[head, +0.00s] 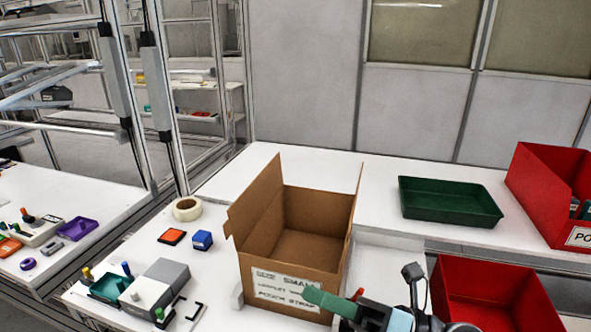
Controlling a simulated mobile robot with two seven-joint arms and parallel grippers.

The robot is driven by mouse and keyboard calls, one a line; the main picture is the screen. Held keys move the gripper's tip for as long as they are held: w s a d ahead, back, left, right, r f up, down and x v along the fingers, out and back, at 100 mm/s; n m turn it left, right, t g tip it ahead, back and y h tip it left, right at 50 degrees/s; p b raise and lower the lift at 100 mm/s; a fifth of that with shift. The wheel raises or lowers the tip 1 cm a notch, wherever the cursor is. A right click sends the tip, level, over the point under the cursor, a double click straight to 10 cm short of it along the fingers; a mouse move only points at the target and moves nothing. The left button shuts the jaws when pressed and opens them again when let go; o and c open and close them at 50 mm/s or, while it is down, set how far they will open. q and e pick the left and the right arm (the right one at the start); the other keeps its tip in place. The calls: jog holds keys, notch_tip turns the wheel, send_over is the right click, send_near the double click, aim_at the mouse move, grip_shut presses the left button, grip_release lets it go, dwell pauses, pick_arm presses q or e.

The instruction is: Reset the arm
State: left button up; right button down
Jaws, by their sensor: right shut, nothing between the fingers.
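My right gripper (322,298) shows at the bottom of the head view, just right of centre. Its green finger overlaps the lower right of the front of an open cardboard box (262,258); I cannot tell whether it touches. The gripper is shut and nothing shows between its fingers. Part of my right arm shows behind it at the bottom edge. My left gripper is not in view.
An empty red bin (490,272) is right of the gripper. A green tray (448,213) and another red bin (540,188) stand farther back. Tape (186,208), a blue block (202,240) and a grey device (160,280) lie left of the box.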

jog(key=w+d+f+m+t+h, duration=0.1)
jog(key=w+d+m+t+h, duration=0.1)
jog(key=d+m+t+h, duration=0.6)
jog(key=w+d+f+m+t+h, duration=0.1)
jog(key=w+m+t+h, duration=0.15)
jog(key=m+t, duration=0.65)
jog(key=s+d+f+m+g+h, duration=0.2)
jog(key=d+f+m+g+h, duration=0.25)
jog(key=f+m, duration=0.3)
jog(key=s+d+f+m+g+h, duration=0.1)
jog(key=d+f+m+g+h, duration=0.35)
jog(key=f+m, duration=0.3)
jog(key=s+f+m+g, duration=0.2)
jog(key=s+f+g, duration=0.25)
jog(key=s, duration=0.45)
jog(key=s+d+f+m+g, duration=0.1)
jog(key=s+f+m+g, duration=0.25)
jog(key=s+f, duration=0.4)
jog(key=s+f+m+g, duration=0.25)
jog(key=s+g, duration=0.25)
jog(key=s, duration=0.5)
jog(key=w+a+f+t, duration=0.1)
jog(key=w+f+t, duration=0.2)
jog(key=f+t, duration=0.1)
jog(key=w+a+f+n+t+y, duration=0.1)
jog(key=w+f+t, duration=0.2)
jog(key=f, duration=0.3)
jog(key=shift+w+a+f+t, duration=0.2)
jog(key=shift+w+f+t, duration=0.1)
jog(key=shift+t, duration=0.1)
